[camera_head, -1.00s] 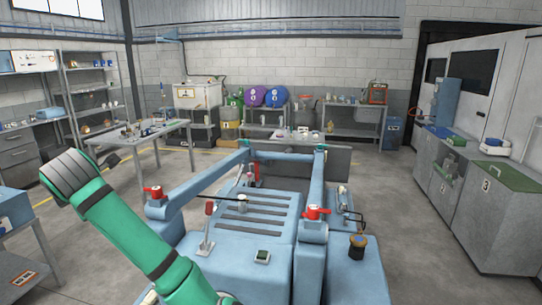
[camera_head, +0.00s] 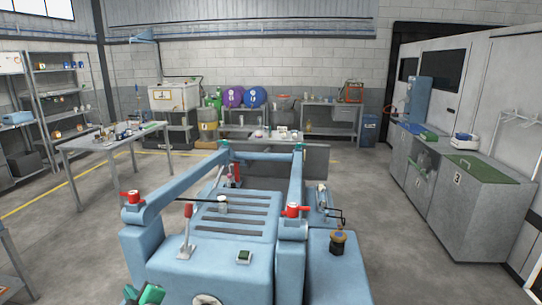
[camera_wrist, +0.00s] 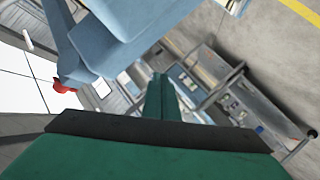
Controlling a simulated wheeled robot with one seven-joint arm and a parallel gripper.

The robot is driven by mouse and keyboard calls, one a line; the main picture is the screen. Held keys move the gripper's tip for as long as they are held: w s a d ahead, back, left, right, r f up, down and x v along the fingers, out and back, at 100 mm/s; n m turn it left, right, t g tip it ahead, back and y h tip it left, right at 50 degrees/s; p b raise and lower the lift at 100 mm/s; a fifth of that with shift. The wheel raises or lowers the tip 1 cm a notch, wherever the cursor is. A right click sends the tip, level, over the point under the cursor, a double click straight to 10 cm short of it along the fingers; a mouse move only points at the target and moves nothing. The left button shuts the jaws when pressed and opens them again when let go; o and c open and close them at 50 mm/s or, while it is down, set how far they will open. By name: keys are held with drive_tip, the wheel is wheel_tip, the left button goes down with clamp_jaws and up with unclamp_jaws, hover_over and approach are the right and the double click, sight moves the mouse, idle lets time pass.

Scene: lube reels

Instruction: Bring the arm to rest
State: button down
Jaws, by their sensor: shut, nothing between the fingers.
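My gripper (camera_wrist: 160,98) shows in the wrist view as two green fingers lying together, with nothing between them. A blue machine part with a red knob is close to it at the upper left of that view. In the head view only a small green piece of my arm (camera_head: 149,294) shows at the bottom left edge. My gripper is out of that view.
A large blue machine (camera_head: 285,268) with long side rails and red-topped valves stands directly in front. A metal worktable (camera_head: 100,143) is at the left, grey cabinets (camera_head: 468,205) at the right. Concrete floor (camera_head: 385,225) is clear between machine and cabinets.

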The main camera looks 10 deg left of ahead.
drive_tip(key=s+d+f+m+t+h, duration=0.2)
drive_tip(key=s+d+f+m, duration=0.3)
drive_tip(key=d, duration=0.4)
drive_tip(key=s+d+f+m+t+h, duration=0.2)
drive_tip(key=s+d+f+m, duration=0.2)
drive_tip(key=d+f, duration=0.4)
drive_tip(key=s+d+f+m+t+h, duration=0.15)
drive_tip(key=s+d+f+m, duration=0.3)
drive_tip(key=d, duration=0.55)
drive_tip(key=s+d+r+m+h, duration=0.2)
drive_tip(key=s+d+m+h, duration=0.1)
drive_tip(key=s+d, duration=0.7)
drive_tip(key=s+d+r+m+t+h, duration=0.1)
drive_tip(key=s+d+r+m+h, duration=0.1)
drive_tip(key=s+d, duration=0.8)
drive_tip(key=s+m+h, duration=0.1)
drive_tip(key=s, duration=0.4)
drive_tip(key=shift+s+d+r, duration=0.15)
drive_tip(key=shift+s+r, duration=0.05)
drive_tip(key=shift+r, duration=0.05)
drive_tip(key=shift+h, duration=0.25)
